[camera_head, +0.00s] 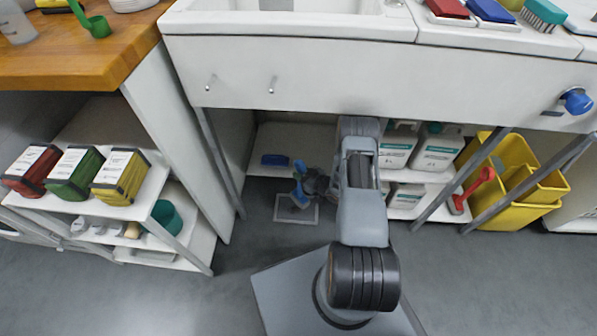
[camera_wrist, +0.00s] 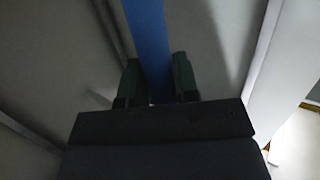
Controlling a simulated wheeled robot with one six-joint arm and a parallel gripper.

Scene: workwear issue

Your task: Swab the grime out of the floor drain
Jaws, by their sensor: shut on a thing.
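The floor drain (camera_head: 284,211) is a small square plate with a pale rim, set in the grey floor under the sink unit. My gripper (camera_head: 304,186) is low under the sink, just above the drain. It is shut on a blue tool (camera_head: 297,194), which reaches down over the drain. In the wrist view the blue handle (camera_wrist: 146,40) stands between the two dark green fingers (camera_wrist: 158,82). I cannot tell whether the tool's lower end touches the drain. Grime in the drain is too small to make out.
A low shelf with white canisters (camera_head: 437,150) is right of my arm, with a red-handled tool (camera_head: 474,187) and a yellow mop bucket (camera_head: 519,180) beyond. A blue item (camera_head: 275,160) lies on the shelf behind the drain. Metal legs (camera_head: 221,165) and the sink (camera_head: 380,75) bound the space.

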